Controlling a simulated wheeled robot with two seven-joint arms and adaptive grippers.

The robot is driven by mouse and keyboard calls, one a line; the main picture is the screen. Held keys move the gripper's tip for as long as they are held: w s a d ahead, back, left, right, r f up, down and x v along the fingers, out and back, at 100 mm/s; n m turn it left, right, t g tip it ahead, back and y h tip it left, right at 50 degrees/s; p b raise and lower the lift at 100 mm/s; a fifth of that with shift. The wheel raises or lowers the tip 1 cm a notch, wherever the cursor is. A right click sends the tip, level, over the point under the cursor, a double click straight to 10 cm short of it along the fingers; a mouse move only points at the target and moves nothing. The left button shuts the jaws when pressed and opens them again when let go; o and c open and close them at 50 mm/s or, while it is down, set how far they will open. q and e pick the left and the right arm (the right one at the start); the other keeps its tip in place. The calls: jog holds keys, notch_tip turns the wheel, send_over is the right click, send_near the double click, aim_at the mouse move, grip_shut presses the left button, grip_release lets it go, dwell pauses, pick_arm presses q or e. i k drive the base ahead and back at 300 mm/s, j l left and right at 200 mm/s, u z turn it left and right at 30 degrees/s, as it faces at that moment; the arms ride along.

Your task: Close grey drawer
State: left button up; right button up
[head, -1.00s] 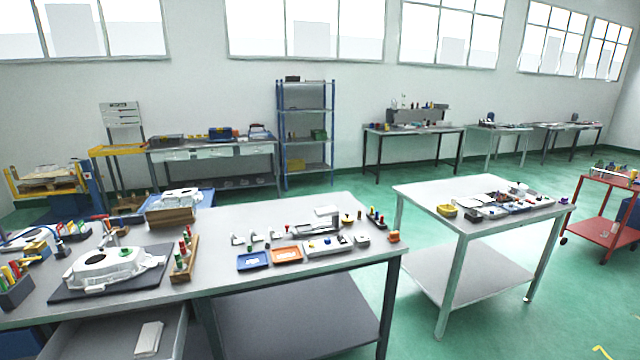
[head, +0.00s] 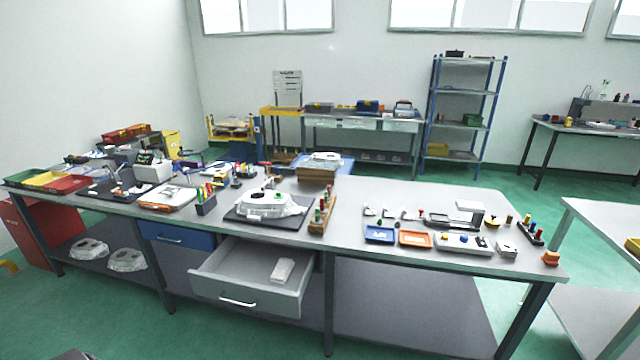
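The grey drawer (head: 250,297) hangs pulled out under the front edge of the long workbench, left of the middle of the head view. Its front panel carries a light bar handle (head: 238,302). A white block-like item (head: 283,270) lies inside the drawer toward its right side. The blue drawer (head: 178,236) to its left sits flush under the bench top. Neither of my grippers shows in the head view.
The workbench top (head: 345,205) holds a white casting (head: 268,205) on a dark mat, a wooden rack (head: 322,212) and small trays. Castings (head: 126,260) lie on the lower shelf. A second table (head: 604,222) stands at right. Green floor shows in front of the bench.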

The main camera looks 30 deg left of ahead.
aim_at(239, 271)
jog(key=u, duration=0.4)
jog(key=j+u, duration=0.15)
jog(key=u, duration=0.6)
jog(key=j+u, duration=0.1)
jog(key=u, duration=0.3)
